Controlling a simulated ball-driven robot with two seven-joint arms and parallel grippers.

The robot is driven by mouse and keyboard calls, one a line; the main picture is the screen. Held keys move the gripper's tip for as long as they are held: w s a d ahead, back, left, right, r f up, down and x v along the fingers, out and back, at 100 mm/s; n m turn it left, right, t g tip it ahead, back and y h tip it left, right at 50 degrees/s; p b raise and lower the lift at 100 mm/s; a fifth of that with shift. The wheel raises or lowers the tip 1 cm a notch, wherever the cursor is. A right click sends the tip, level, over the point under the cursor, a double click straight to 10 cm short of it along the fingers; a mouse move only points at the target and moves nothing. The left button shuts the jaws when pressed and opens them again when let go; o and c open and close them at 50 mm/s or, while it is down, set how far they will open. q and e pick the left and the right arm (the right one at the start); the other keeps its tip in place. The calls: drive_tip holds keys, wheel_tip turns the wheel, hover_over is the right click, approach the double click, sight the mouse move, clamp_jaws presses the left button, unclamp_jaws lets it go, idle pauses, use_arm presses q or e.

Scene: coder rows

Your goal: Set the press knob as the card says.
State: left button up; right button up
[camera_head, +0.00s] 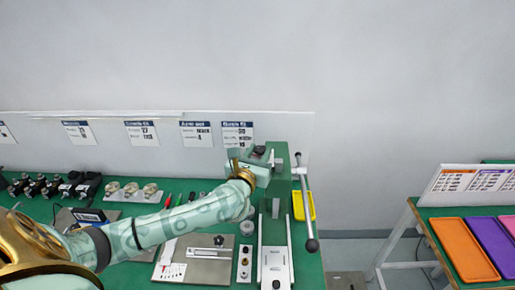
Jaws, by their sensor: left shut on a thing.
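The press (280,180) stands at the right end of the green bench, with a long lever (305,205) ending in a dark ball on its right side. My left arm reaches in from the left, and my left gripper (245,168) is at the press head's left side. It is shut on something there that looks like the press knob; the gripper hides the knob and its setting. Several white cards with dark headings hang on the back board, including one card (238,134) nearest the press. Their print is too small to read. My right gripper is out of view.
A yellow bin (304,206) is behind the lever. A grey plate (195,258), a narrow plate with round parts (244,263) and several dark devices (55,186) are on the bench. At the right, a separate table holds orange (464,250) and purple (494,243) trays.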

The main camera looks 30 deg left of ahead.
use_arm(q)
drive_tip(key=n+g+y, duration=0.1)
drive_tip(key=n+y, duration=0.1)
drive_tip(key=shift+d+y+p, duration=0.2)
drive_tip(key=shift+y+p, duration=0.15)
drive_tip(key=shift+y, duration=0.05)
drive_tip(key=shift+n+g+y, duration=0.3)
drive_tip(key=shift+n+y, duration=0.2)
drive_tip(key=shift+y, duration=0.2)
drive_tip(key=n+y, duration=0.1)
drive_tip(key=g+y+b, duration=0.1)
drive_tip(key=n+g+y, duration=0.1)
drive_tip(key=shift+w+d+f+n+y+b, duration=0.2)
drive_tip(key=shift+d+f+n+y+b, duration=0.05)
drive_tip(key=shift+n+y+b, duration=0.05)
drive_tip(key=n+g+y+b, duration=0.2)
drive_tip(key=g+b, duration=0.1)
drive_tip(key=n+g+y+b, duration=0.2)
drive_tip(key=g+b, duration=0.1)
drive_tip(key=b, duration=0.1)
drive_tip(key=w+n+g+y+b, duration=0.1)
drive_tip(key=n+g+b, duration=0.2)
drive_tip(key=g, duration=0.1)
drive_tip(key=shift+d+f+y, duration=0.15)
drive_tip(key=shift+d+y, duration=0.05)
drive_tip(key=shift+y, duration=0.2)
drive_tip(key=shift+r+n+g+b, duration=0.25)
drive_tip(key=shift+n+g+b, duration=0.55)
drive_tip(key=shift+g+b, duration=0.35)
drive_tip(key=shift+r, duration=0.15)
